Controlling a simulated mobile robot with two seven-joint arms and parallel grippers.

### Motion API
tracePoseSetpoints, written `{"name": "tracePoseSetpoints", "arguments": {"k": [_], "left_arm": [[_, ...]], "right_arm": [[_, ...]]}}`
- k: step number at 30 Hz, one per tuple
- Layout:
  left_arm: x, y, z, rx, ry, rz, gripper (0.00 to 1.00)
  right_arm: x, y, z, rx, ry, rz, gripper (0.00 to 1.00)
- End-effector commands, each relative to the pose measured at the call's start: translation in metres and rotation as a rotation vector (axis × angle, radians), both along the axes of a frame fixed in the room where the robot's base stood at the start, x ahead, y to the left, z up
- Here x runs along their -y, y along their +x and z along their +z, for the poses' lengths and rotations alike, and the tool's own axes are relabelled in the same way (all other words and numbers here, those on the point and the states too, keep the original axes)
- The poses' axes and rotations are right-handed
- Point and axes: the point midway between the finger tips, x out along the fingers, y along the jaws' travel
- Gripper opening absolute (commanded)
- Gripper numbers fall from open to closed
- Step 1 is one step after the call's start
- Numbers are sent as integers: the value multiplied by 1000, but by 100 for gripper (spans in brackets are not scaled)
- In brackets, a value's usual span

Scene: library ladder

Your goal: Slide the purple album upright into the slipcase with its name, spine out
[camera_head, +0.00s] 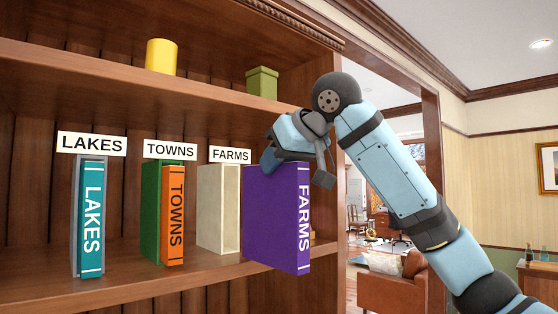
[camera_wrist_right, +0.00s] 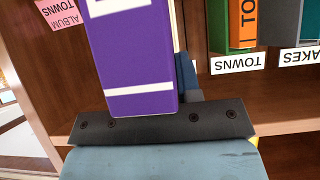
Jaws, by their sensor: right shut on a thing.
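The purple album (camera_head: 275,220) reads FARMS in white on its spine. It is upright, spine toward me, at the shelf's front edge; it also shows in the right wrist view (camera_wrist_right: 138,60). My right gripper (camera_head: 297,168) is shut on its top part. The cream slipcase (camera_head: 212,208) stands empty on the shelf under the FARMS sign (camera_head: 230,156), just left of the album and apart from it. Its open side faces out. Whether the album's bottom touches the shelf, I cannot tell. My left gripper is out of view.
A green slipcase (camera_head: 150,208) holds the orange TOWNS album (camera_head: 174,215). A grey slipcase (camera_head: 76,215) holds the teal LAKES album (camera_head: 92,215). A yellow cylinder (camera_head: 161,56) and a green box (camera_head: 262,83) sit on the upper shelf. The bookcase side lies right of the album.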

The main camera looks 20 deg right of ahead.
Motion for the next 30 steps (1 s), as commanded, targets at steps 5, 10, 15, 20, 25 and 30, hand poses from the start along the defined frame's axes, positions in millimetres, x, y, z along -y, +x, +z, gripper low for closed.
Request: {"name": "tracePoseSetpoints", "arguments": {"k": [5,10,15,20,25,30], "left_arm": [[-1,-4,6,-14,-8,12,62],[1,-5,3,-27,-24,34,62],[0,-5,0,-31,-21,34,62],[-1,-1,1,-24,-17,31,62],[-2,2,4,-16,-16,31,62],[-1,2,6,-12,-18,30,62]], "right_arm": [[-6,15,3,0,1,2,0],[-11,30,1,1,3,0,0],[-16,43,1,0,2,0,0],[-18,50,1,2,1,-1,0],[-19,52,1,2,1,-1,0],[-19,52,1,2,1,0,0]]}}
